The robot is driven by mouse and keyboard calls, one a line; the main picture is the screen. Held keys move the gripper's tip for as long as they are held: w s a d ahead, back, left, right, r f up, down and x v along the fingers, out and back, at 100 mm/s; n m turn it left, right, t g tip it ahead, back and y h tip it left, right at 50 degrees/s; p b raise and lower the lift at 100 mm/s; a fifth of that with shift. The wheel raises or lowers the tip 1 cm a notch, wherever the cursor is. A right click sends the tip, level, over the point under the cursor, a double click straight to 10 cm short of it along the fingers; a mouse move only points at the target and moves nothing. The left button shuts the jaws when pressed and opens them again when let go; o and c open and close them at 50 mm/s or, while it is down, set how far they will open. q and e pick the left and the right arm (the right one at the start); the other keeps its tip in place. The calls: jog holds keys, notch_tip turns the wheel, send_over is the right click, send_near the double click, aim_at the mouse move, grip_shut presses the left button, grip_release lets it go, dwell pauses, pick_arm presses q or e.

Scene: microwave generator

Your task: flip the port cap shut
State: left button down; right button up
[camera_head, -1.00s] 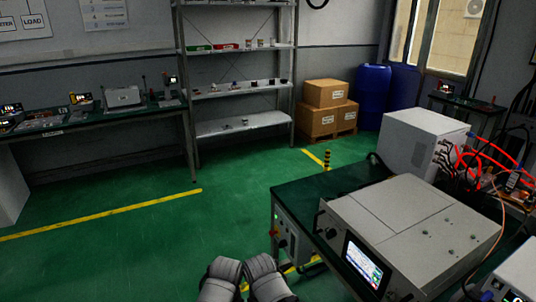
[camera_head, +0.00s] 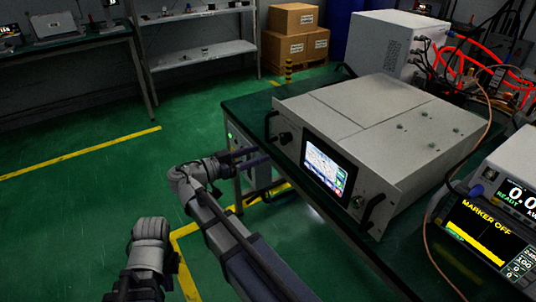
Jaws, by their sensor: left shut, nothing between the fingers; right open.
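The microwave generator (camera_head: 385,135) is a large light-grey box with a lit screen (camera_head: 326,165), a dark knob, a green button and black handles on its front. It stands on the green-topped bench (camera_head: 262,108). I cannot make out a port cap. My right gripper (camera_head: 250,157) is open, with two dark fingers beside the bench's left edge, left of the generator's front. I cannot tell whether the fingers touch anything. Of my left arm only grey links show at the bottom left; its fingers are not in view.
A second instrument (camera_head: 487,230) reading "MARKER OFF" stands at the right. A white cabinet (camera_head: 385,50) with red cables (camera_head: 470,65) is behind the generator. Cardboard boxes (camera_head: 294,45) and a shelf (camera_head: 200,55) stand at the back. Green floor at the left is clear.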

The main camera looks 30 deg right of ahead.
aim_at(281, 141)
jog(key=shift+m+h, duration=0.3)
jog(key=shift+w+d+r, duration=0.1)
jog(key=shift+w+d, duration=0.15)
jog(key=shift+d, duration=1.05)
jog(key=shift+w+d+r, duration=0.1)
jog(key=shift+w+d, duration=0.1)
jog(key=shift+d, duration=1.1)
jog(key=shift+w+d+r, duration=0.1)
jog(key=shift+w+d, duration=0.15)
jog(key=shift+d, duration=1.05)
grip_shut()
